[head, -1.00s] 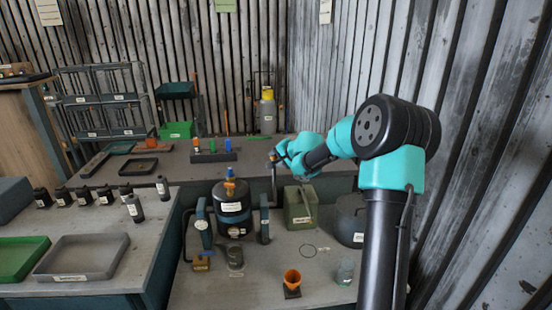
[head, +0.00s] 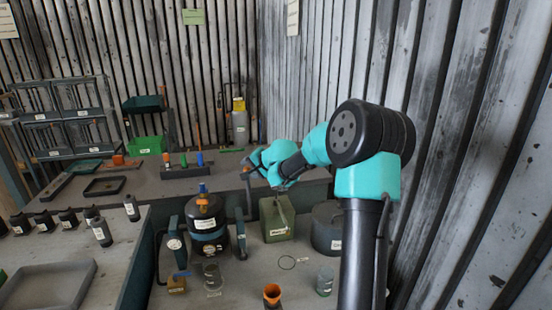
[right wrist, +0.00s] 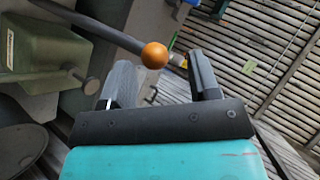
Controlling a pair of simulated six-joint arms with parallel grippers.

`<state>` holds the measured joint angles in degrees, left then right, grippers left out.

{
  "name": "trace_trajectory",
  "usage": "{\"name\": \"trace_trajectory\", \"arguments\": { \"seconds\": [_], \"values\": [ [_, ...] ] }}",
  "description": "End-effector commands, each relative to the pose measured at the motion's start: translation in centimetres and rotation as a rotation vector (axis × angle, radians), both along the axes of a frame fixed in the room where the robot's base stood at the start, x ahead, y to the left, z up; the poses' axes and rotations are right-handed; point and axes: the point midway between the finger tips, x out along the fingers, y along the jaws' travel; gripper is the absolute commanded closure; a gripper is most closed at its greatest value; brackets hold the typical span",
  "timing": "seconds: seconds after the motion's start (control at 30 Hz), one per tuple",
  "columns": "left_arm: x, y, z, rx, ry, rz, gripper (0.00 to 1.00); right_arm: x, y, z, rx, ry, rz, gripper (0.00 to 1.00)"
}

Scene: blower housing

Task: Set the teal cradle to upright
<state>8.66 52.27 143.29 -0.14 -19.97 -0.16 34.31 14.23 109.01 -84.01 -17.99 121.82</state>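The teal cradle (head: 242,232) stands on the bench as dark uprights on either side of a black vessel (head: 208,226) with an orange and blue top. The vessel looks roughly upright; I cannot tell its exact angle. A dark lever with an orange ball knob (right wrist: 154,55) runs in from the upper left in the right wrist view. My right gripper (right wrist: 160,62) is open, its fingers on either side of the view with the knob showing between their tips. Contact is not visible. In the head view my right gripper is small beside the lever's top. My left gripper is out of view.
A green box (head: 277,220) and a dark round pot (head: 326,230) stand right of the cradle. In front are a small glass jar (head: 325,281), an orange cup (head: 272,294) and a brass block (head: 177,284). A rack of coloured pegs (head: 186,171) is behind.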

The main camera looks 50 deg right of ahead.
Motion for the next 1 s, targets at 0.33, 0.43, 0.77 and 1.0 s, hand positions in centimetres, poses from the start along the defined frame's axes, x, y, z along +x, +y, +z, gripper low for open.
{"name": "trace_trajectory", "arguments": {
  "seconds": [0.33,0.43,0.77,1.0],
  "values": [
    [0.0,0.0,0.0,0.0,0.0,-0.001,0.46,-5.7,-0.2,3.6,-0.004,-0.004,-0.012,0.44],
    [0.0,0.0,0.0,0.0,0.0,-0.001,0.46,-7.2,-0.2,4.5,-0.004,-0.004,-0.013,0.44],
    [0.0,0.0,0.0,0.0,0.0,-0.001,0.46,-11.9,-0.1,7.5,-0.006,-0.008,-0.018,0.44],
    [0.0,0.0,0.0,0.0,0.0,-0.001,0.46,-12.8,0.0,8.1,-0.005,-0.007,-0.017,0.44]
  ]
}}
